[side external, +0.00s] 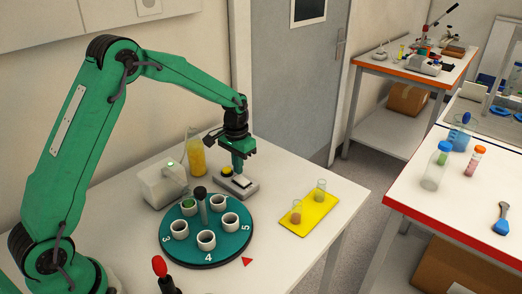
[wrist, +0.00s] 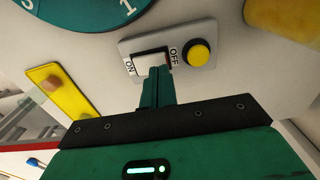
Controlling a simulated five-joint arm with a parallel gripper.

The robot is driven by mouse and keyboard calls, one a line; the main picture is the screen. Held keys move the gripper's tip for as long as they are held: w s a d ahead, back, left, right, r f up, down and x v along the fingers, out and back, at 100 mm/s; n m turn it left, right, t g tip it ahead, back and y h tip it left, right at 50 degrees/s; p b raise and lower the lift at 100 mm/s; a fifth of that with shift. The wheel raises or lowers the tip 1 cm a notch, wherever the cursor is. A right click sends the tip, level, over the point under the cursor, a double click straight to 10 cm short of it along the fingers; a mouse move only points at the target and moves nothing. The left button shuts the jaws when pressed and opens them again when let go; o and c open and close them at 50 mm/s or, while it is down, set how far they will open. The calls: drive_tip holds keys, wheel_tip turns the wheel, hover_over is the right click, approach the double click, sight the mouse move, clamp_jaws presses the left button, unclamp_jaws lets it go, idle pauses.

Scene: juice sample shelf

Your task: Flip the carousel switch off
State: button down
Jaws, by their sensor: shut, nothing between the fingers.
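The carousel switch is a white rocker (wrist: 150,62) on a grey plate with ON printed at its left end and OFF at its right, in the wrist view. A yellow round button (wrist: 196,53) sits on the same plate, right of OFF. In the side view the switch plate (side external: 237,189) lies on the table behind the teal carousel (side external: 176,247). My gripper (wrist: 157,72) is shut and empty, its tips at the rocker's lower edge, toward the OFF end. Whether they touch it, I cannot tell. In the side view my gripper (side external: 238,172) points down over the plate.
The carousel holds several white cups. A white device (side external: 160,186) with a green light and a beaker of yellow liquid (side external: 196,155) stand behind it. A yellow mat (side external: 309,213) with two small vessels lies right of the switch. Bare table lies between mat and carousel.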

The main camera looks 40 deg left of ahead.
sight(238, 178)
drive_tip(key=shift+f, duration=0.9)
idle(1.4)
drive_tip(key=shift+r, duration=3.5)
drive_tip(key=s+d+r+t, duration=0.3)
drive_tip(key=s+r, duration=1)
drive_tip(key=s+d+t, duration=0.1)
drive_tip(key=s+t, duration=0.1)
drive_tip(key=s, duration=1.3)
drive_tip(key=shift+s+d+r+t, duration=0.2)
drive_tip(key=shift+d+r+t, duration=0.1)
drive_tip(key=shift+r, duration=0.15)
